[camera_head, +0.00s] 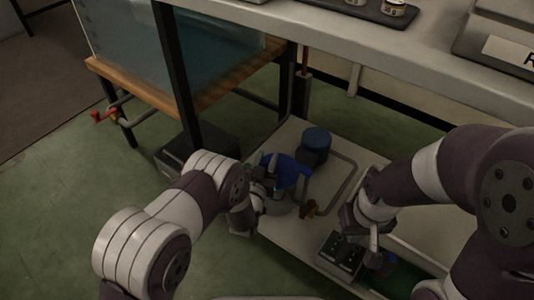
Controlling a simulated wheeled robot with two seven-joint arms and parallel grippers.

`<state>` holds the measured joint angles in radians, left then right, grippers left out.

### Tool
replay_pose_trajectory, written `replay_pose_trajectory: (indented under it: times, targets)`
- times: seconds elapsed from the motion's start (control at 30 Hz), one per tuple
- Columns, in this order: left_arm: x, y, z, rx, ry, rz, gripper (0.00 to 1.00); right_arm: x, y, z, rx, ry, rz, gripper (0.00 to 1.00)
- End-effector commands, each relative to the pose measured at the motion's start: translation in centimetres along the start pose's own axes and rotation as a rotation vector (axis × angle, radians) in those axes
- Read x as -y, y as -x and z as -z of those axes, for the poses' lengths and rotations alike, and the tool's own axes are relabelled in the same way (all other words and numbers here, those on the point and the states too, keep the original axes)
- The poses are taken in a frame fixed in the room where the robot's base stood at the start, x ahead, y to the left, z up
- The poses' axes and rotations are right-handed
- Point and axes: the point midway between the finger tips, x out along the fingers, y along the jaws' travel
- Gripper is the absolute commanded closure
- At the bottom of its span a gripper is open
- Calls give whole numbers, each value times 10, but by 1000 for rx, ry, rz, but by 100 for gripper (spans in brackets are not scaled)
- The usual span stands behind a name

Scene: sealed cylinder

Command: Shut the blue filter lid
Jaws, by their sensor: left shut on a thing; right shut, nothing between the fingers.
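The blue filter lid (288,166) is over the filter on the low white platform under the bench. It looks tilted, but my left arm hides part of it, so I cannot tell how it sits. The pale filter body (281,207) shows below it. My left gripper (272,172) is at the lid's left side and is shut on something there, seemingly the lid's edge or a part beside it. My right gripper (375,258) is shut and empty, low over the platform's right part, beside a dark box with sockets (341,252).
A blue-topped cylinder (316,139) stands just behind the lid. A pipe (347,180) runs around to its right, and a small brown valve handle (310,209) is in front. The white bench top (420,67) overhangs behind. A glass tank (130,38) stands at the back left.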

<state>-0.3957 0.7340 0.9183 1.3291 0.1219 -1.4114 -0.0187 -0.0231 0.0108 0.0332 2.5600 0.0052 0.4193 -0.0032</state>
Motion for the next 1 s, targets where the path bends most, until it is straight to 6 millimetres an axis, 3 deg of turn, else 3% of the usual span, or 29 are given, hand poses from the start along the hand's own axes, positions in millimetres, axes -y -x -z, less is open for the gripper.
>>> replay_pose_trajectory:
  times: [0.07, 0.37, 0.4, 0.43, 0.77, 0.87, 1.0]
  targets:
    - [-3, 5, 3, 1, 1, 33, 100, 0, 8, 1, 0, 0, 0, 100]
    - [-2, 8, 0, 1, 0, 54, 100, 0, 7, 1, 0, 0, 0, 100]
    - [-2, 8, 0, 1, 0, 54, 60, 0, 7, 1, 0, 0, 0, 100]
    - [-2, 8, -1, 1, 0, 54, 50, 0, 7, 1, 0, 0, 0, 100]
    - [-2, 11, 2, 1, -1, 54, 50, 0, 11, 1, 0, 0, 0, 100]
    - [-3, 27, 5, 4, -1, 53, 50, 0, 24, 3, 0, 0, 0, 100]
    - [-6, 65, 8, 6, -2, 52, 50, 0, 48, 6, 0, 0, 0, 100]
